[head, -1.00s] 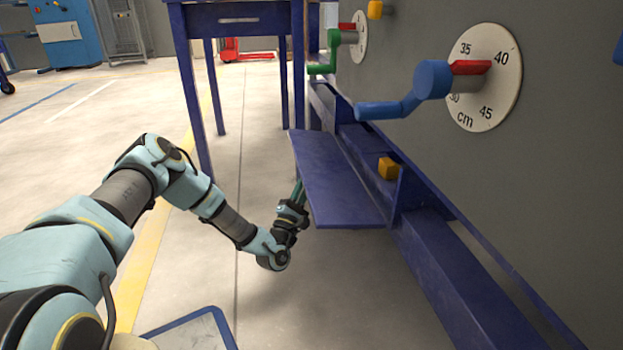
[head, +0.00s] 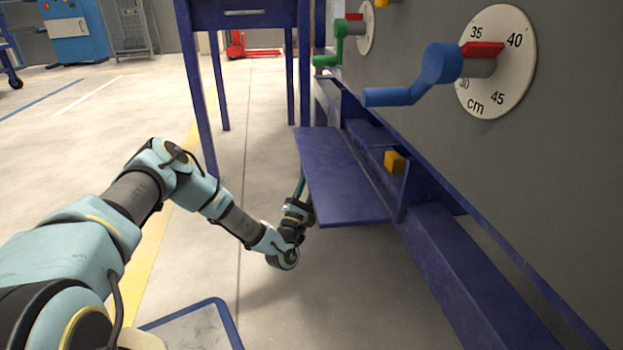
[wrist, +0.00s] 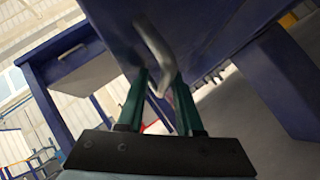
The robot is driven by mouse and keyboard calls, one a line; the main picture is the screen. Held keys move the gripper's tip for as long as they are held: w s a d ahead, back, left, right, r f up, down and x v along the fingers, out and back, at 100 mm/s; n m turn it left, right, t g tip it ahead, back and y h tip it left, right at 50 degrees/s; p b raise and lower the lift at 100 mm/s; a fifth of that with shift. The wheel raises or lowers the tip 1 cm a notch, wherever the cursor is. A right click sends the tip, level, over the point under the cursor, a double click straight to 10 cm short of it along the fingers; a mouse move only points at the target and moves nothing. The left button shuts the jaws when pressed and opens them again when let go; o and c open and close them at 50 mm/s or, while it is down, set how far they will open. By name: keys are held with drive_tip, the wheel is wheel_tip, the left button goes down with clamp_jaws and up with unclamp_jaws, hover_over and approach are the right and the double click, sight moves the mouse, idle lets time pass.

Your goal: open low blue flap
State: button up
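The low blue flap (head: 345,185) is swung out from the frame beneath the grey wall and stands nearly level, with its free edge toward the left. My gripper (head: 301,184) is at this free edge, its fingers pointing up and away and partly hidden by the flap. In the wrist view, a curved metal handle (wrist: 152,42) hangs on the flap's face (wrist: 205,30), with its lower end between the two green fingers of my gripper (wrist: 162,78). The fingers stand apart with a gap around the handle; I see no clear grip.
A blue table (head: 245,14) stands behind the flap. Above the flap are a blue crank (head: 440,65), a dial (head: 510,55) and a green crank (head: 340,35). A yellow block (head: 396,162) sits beside the flap's right side.

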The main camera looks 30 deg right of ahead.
drive_tip(key=shift+o, duration=0.2)
drive_tip(key=shift+a, duration=0.1)
drive_tip(key=p+v, duration=0.4)
drive_tip(key=v, duration=0.6)
drive_tip(key=shift+s+a+f, duration=0.2)
